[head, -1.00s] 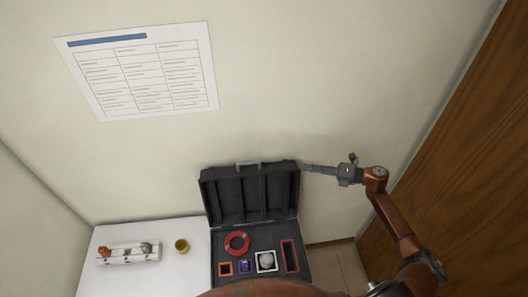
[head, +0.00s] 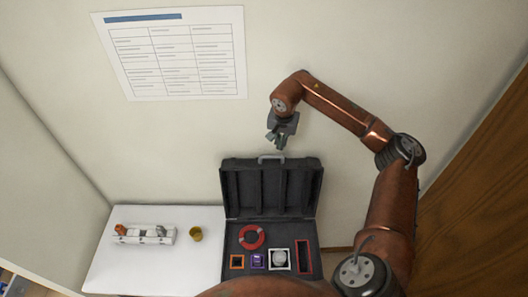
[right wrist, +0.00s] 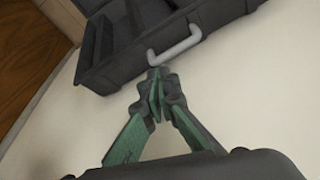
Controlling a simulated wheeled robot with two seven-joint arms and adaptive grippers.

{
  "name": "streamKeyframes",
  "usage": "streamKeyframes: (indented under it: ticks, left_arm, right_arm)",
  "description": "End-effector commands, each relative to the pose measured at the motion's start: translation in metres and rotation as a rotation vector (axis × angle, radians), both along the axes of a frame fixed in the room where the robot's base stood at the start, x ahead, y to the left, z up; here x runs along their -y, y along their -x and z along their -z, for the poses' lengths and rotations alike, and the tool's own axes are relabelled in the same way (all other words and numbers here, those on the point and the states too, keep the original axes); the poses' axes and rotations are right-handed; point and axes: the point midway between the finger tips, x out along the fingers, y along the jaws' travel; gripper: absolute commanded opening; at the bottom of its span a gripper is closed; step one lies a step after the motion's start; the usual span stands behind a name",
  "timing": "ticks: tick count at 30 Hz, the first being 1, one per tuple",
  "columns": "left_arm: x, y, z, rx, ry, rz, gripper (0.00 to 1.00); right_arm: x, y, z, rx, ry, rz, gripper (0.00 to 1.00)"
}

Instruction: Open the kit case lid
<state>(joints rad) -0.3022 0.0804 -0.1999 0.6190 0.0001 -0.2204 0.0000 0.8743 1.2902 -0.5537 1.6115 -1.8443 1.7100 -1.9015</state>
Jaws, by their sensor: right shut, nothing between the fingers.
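The kit case lid (head: 245,190) stands open and upright at the back of the dark case, with its grey handle (head: 271,157) on the top edge. The case base (head: 285,240) lies open on the table. My right gripper (head: 279,144) is shut and empty, just above the handle and apart from it in the head view. In the right wrist view the closed fingertips (right wrist: 157,82) are close to the handle (right wrist: 176,46); whether they touch cannot be told. The lid's edge (right wrist: 115,62) fills the top of that view. My left gripper is not in view.
The case holds a red ring (head: 251,237) and several framed items. A white rack (head: 145,234) and a yellow cup (head: 196,234) stand on the white table (head: 150,275) at left. A wall is behind; a wooden door (head: 480,190) is at right.

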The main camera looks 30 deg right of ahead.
Motion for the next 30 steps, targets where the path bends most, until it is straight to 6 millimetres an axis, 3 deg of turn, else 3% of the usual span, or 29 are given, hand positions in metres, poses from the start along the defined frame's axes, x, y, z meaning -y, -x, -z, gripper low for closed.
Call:
streamKeyframes:
  ticks: [3, 6, 21, 30]
  left_arm:
    - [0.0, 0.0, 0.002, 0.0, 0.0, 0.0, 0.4]
    - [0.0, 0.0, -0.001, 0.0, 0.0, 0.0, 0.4]
    - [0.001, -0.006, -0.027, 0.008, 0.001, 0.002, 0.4]
    - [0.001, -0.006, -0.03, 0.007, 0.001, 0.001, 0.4]
  right_arm:
    - [0.017, -0.001, -0.012, 0.007, 0.099, -0.057, 0.0]
    - [0.022, -0.002, -0.008, 0.004, 0.121, -0.07, 0.0]
    - [0.036, -0.02, 0.066, 0.006, 0.114, -0.07, 0.0]
    - [0.039, -0.024, 0.081, 0.009, 0.115, -0.071, 0.0]
